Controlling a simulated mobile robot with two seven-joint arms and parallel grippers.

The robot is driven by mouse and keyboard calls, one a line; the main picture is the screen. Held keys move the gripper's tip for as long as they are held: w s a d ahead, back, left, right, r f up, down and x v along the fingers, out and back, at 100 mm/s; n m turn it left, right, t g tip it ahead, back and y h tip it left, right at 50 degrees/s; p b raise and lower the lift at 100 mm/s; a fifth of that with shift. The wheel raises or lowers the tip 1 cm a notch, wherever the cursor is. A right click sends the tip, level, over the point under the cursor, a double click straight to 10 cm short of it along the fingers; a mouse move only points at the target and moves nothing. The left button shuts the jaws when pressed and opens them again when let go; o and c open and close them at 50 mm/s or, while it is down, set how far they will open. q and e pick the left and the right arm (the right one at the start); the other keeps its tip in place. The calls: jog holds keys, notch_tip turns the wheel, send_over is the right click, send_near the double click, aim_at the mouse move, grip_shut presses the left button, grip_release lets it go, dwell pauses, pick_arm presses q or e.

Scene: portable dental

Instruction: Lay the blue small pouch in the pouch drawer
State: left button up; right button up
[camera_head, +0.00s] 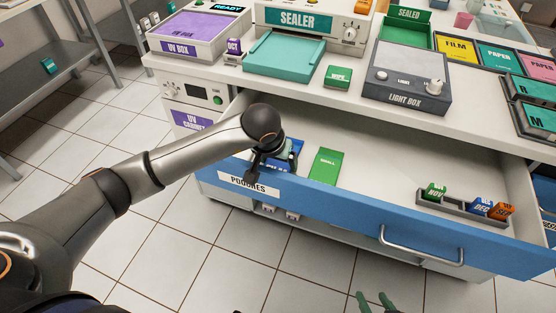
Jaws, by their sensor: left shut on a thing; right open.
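The pouch drawer (400,170) is pulled open, with a blue front and a "POUCHES" label. My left gripper (275,160) reaches over the drawer's left part and is shut on the blue small pouch (295,149). The pouch is mostly hidden behind the gripper; I cannot tell whether it touches the drawer floor. A green piece marked "SMALL" (327,166) lies in the drawer just right of it. My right gripper (375,302) shows only as green fingertips at the bottom edge, apart and empty, in front of the drawer.
A grey rack (447,207) with NOV, DEC and SEP blocks sits at the drawer's right. The drawer's middle is clear. Above, the counter holds the UV box (200,32), sealer (300,45), light box (406,80) and a green sealed tray (408,32). A metal handle (420,250) juts from the drawer front.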

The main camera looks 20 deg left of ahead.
dwell(0.4)
pick_arm(q)
jog(key=o, duration=1.1)
jog(key=shift+o, duration=0.2)
jog(key=p+v, duration=0.1)
jog(key=v, duration=1.1)
jog(key=shift+s+r, duration=0.15)
jog(key=shift+r, duration=0.05)
